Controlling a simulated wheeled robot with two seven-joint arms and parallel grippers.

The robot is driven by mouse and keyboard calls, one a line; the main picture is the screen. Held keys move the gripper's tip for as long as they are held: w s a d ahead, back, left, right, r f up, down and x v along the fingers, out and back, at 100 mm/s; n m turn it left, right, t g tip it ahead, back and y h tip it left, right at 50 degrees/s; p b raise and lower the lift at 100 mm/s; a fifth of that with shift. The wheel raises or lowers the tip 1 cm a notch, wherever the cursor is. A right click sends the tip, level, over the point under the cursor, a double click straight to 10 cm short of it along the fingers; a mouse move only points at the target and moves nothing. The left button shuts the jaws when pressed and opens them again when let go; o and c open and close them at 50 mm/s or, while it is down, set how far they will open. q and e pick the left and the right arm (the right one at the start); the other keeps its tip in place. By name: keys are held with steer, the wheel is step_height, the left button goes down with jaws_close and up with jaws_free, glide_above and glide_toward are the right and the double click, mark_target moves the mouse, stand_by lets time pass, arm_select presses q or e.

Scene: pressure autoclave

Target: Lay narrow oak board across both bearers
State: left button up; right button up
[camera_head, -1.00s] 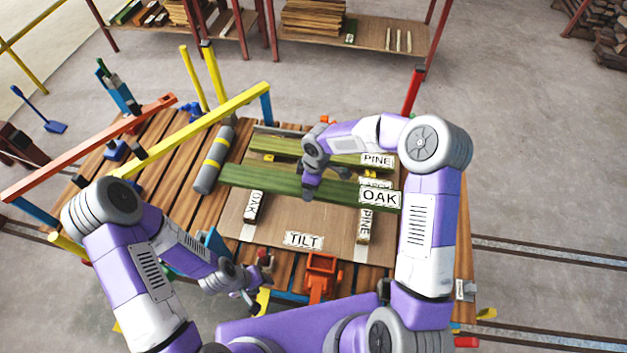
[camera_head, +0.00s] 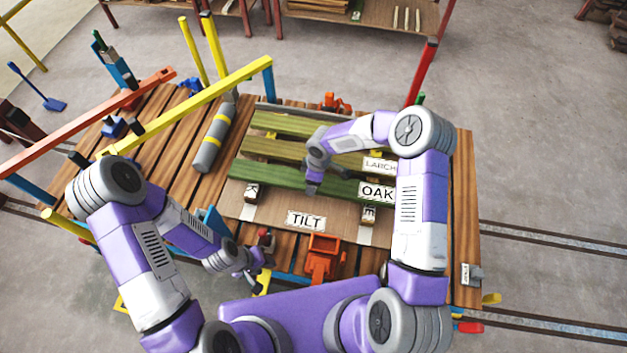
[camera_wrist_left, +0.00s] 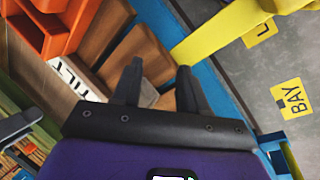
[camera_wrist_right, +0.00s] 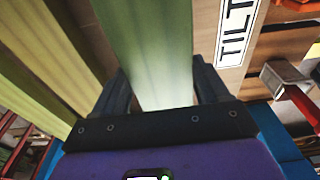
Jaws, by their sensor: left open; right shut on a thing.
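The narrow oak board (camera_head: 270,177), green with an OAK label at its right end, lies crosswise over the left bearer (camera_head: 251,193) and the right bearer (camera_head: 369,214). Only the bearers' near ends show; I cannot tell whether the board touches them. My right gripper (camera_head: 312,189) is shut on the oak board near its middle. In the right wrist view the board (camera_wrist_right: 150,45) runs between the fingers. My left gripper (camera_wrist_left: 160,90) is open and empty near the bench's front edge, left of the orange bracket (camera_head: 324,258).
Two more green boards, the back one (camera_head: 285,123) and one labelled LARCH (camera_head: 268,149), lie behind the oak board. A TILT label (camera_head: 306,221) is on the brown sheet in front. A grey cylinder with a yellow band (camera_head: 211,142) lies left. Yellow (camera_head: 190,108) and orange rails cross the left side.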

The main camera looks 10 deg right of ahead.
steer(key=shift+w+f, duration=0.1)
steer(key=shift+f, duration=0.2)
steer(key=shift+f, duration=0.15)
steer(key=o, duration=1.7)
steer(key=shift+r, duration=0.45)
steer(key=r, duration=0.3)
steer(key=d+r+p, duration=0.1)
steer(key=r, duration=0.7)
steer(key=shift+s+d+r+p, duration=0.15)
steer(key=shift+s+d+p, duration=0.05)
steer(key=shift+s+p, duration=0.2)
